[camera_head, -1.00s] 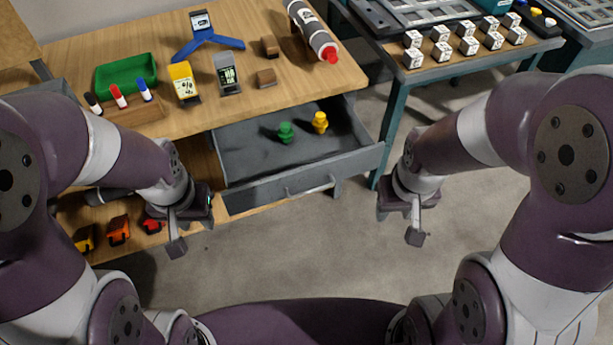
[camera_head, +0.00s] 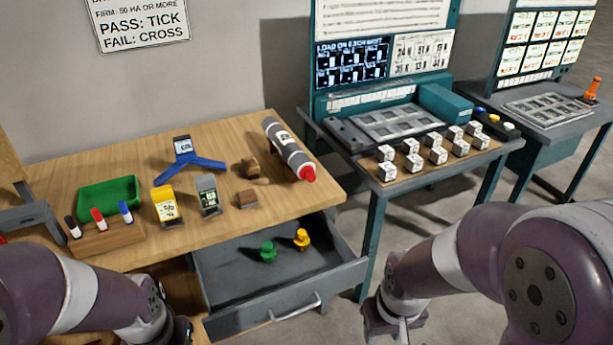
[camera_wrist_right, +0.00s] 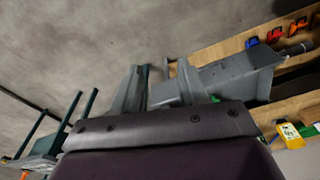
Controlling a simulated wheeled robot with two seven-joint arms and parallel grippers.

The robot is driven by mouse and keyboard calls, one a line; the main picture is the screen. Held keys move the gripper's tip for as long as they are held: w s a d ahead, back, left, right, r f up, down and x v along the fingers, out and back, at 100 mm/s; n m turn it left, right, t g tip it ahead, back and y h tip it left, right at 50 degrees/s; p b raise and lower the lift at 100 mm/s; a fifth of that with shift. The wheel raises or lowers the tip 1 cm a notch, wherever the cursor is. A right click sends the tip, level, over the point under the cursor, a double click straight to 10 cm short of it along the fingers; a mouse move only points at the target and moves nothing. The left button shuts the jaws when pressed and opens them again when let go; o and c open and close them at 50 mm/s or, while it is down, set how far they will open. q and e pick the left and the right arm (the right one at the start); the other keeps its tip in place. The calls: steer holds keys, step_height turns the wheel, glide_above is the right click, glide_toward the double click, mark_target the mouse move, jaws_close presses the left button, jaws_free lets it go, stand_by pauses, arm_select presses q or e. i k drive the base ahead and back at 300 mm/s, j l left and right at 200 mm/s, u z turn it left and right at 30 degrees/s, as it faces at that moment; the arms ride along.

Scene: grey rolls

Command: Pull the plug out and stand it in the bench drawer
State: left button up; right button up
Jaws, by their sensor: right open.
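A grey roll (camera_head: 284,146) lies on the wooden bench (camera_head: 110,170), with a red plug (camera_head: 307,174) in its near end. The bench drawer (camera_head: 235,285) is pulled open below the front edge. A green plug (camera_head: 268,251) and a yellow plug (camera_head: 302,239) stand in it. My right gripper (camera_head: 399,328) is to the right of the drawer, low in the head view, apart from the roll. In the right wrist view its fingers (camera_wrist_right: 160,90) are apart with nothing between them. My left gripper (camera_head: 182,332) is partly cut off at the bottom edge, so its jaws cannot be read.
On the bench are a green tray (camera_head: 110,198), a pen block (camera_head: 106,238), yellow and grey devices, a blue stand (camera_head: 190,166) and small wooden blocks (camera_head: 246,198). A side table (camera_head: 395,190) with white cubes stands to the right. Floor shows between drawer and table.

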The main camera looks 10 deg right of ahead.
mark_target(296, 273)
steer(key=i+l+u, duration=0.1)
steer(key=i+u, duration=0.25)
steer(key=i, duration=0.5)
